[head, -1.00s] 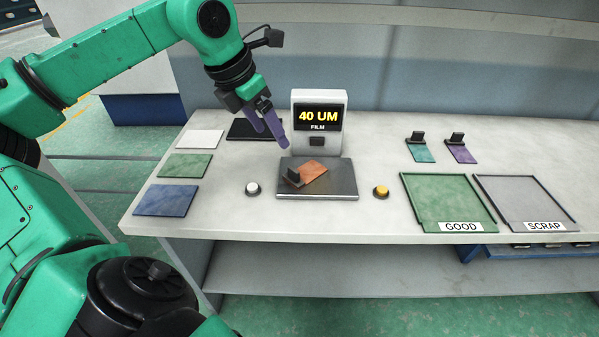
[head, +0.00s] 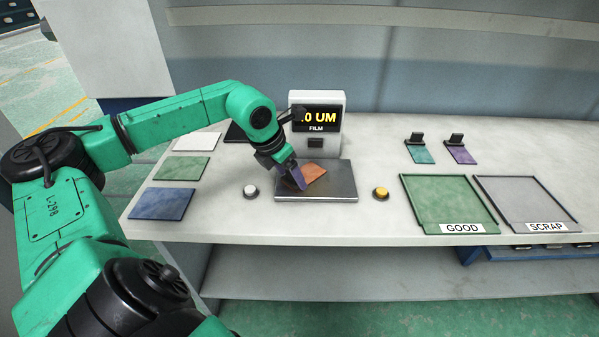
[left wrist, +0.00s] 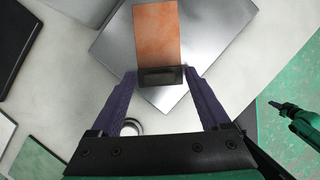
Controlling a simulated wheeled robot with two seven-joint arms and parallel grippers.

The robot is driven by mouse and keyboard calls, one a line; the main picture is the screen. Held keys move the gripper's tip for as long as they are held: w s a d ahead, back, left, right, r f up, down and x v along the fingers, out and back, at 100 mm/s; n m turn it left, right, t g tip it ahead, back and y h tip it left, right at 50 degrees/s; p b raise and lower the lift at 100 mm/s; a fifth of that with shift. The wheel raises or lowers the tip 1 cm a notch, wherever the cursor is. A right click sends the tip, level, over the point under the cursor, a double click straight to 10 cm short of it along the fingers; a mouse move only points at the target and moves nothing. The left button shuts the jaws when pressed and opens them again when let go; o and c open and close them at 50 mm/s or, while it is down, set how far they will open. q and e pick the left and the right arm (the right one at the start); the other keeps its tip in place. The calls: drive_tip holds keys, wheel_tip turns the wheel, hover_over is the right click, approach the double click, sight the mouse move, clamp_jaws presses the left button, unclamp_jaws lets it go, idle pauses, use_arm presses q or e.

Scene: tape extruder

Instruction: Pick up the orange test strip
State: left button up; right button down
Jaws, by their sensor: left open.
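The orange test strip (head: 313,172) lies on the dark metal plate (head: 335,187) in front of the film gauge. In the left wrist view the orange strip (left wrist: 157,35) runs away from a black grip block (left wrist: 161,76) at its near end. My left gripper (head: 296,184) is down at the block, which it hides in the head view. In the left wrist view its purple fingers (left wrist: 161,80) are open, one on each side of the block, with small gaps visible.
The gauge (head: 317,140) stands behind the plate. A white button (head: 251,191) and a yellow button (head: 381,193) flank it. Trays marked GOOD (head: 447,200) and SCRAP (head: 524,203) lie to the right, with teal (head: 421,154) and purple (head: 462,155) strips behind them. Coloured mats lie left.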

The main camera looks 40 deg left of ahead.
use_arm(q)
drive_tip(key=shift+w+f, duration=0.15)
drive_tip(key=shift+f, duration=0.15)
clamp_jaws()
drive_tip(key=shift+r, duration=0.2)
